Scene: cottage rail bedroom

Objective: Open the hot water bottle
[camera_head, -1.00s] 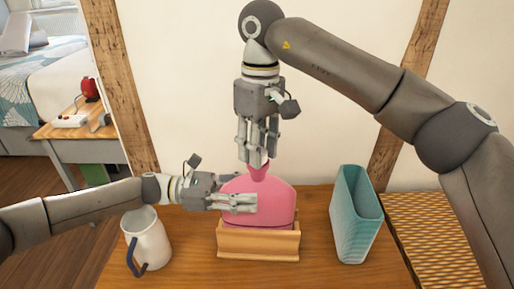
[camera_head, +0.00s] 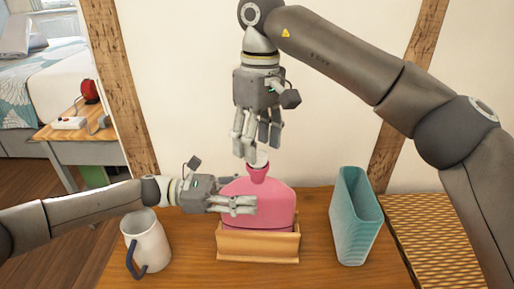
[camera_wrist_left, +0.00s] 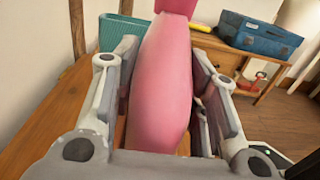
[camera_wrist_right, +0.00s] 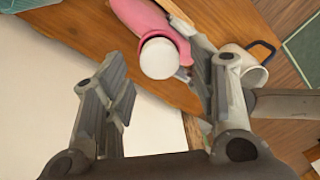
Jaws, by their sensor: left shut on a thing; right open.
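The pink hot water bottle (camera_head: 275,205) stands upright in a wooden holder (camera_head: 258,245) on the table. Its body fills the space between the fingers in the left wrist view (camera_wrist_left: 162,90). My left gripper (camera_head: 245,205) is shut on the body from the left. A white stopper (camera_head: 262,157) shows at the top of the bottle's funnel-shaped neck (camera_head: 258,175). It shows as a round white cap over the neck in the right wrist view (camera_wrist_right: 158,58). I cannot tell how firmly it sits. My right gripper (camera_head: 255,150) points down just above the stopper, open and empty.
A white jug (camera_head: 150,245) with a blue handle stands left of the holder. A teal container (camera_head: 355,218) stands to the right, and a woven surface (camera_head: 440,235) lies beyond it. The wall is close behind the table.

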